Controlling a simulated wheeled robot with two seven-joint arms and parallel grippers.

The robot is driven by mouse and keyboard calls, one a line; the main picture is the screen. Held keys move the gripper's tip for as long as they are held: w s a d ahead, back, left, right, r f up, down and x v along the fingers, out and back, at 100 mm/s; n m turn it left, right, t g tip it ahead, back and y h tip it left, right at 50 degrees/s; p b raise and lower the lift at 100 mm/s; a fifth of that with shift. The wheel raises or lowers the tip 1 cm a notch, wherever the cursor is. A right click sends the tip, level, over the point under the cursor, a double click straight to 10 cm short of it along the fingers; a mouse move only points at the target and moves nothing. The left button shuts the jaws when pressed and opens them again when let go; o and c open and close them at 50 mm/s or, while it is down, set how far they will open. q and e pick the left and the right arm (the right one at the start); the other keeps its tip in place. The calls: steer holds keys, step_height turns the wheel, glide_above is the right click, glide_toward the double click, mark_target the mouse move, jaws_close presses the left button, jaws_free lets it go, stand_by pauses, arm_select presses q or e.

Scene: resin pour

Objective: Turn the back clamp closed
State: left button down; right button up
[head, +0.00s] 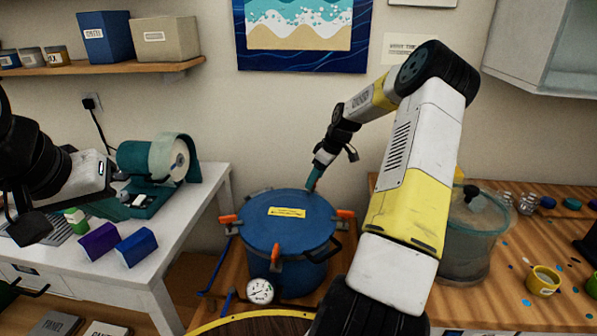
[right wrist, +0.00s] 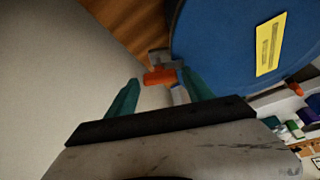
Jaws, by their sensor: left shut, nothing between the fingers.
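The blue pressure pot (head: 290,226) stands on the wooden worktop with its lid on. Orange clamps show at its left (head: 229,218), right (head: 346,213) and front (head: 277,251). The back clamp is hidden in the head view behind the lid and my right gripper (head: 312,184). In the right wrist view an orange clamp handle (right wrist: 160,76) sticks out from the lid's rim. My right gripper (right wrist: 160,88) is open there, with its teal fingers apart on either side of the handle. My left gripper (head: 108,187) is shut and empty over the white table at the left.
A pressure gauge (head: 260,291) is on the pot's front. A clear chamber (head: 467,235) stands right of the pot, behind my right arm. A teal machine (head: 160,165) and purple and blue blocks (head: 136,247) are on the white table. The wall is close behind the pot.

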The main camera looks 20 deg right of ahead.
steer(key=shift+o, duration=0.2)
steer(key=v, duration=0.7)
steer(key=shift+r, duration=0.35)
steer(key=shift+s, duration=0.15)
steer(key=s+a+r+m+h, duration=0.2)
steer(key=s+a+r+m, duration=0.1)
steer(key=s+a+r, duration=1.15)
steer(key=s+a+r+m+t, duration=0.1)
steer(key=s+a+m, duration=0.1)
steer(key=s, duration=0.7)
steer(key=s+a+m+t+y, duration=0.1)
steer(key=s+a+m+t, duration=0.1)
steer(key=s, duration=0.6)
steer(key=shift+s+a+r+m, duration=0.4)
steer(key=shift+a+m, duration=0.1)
steer(key=shift+a, duration=0.6)
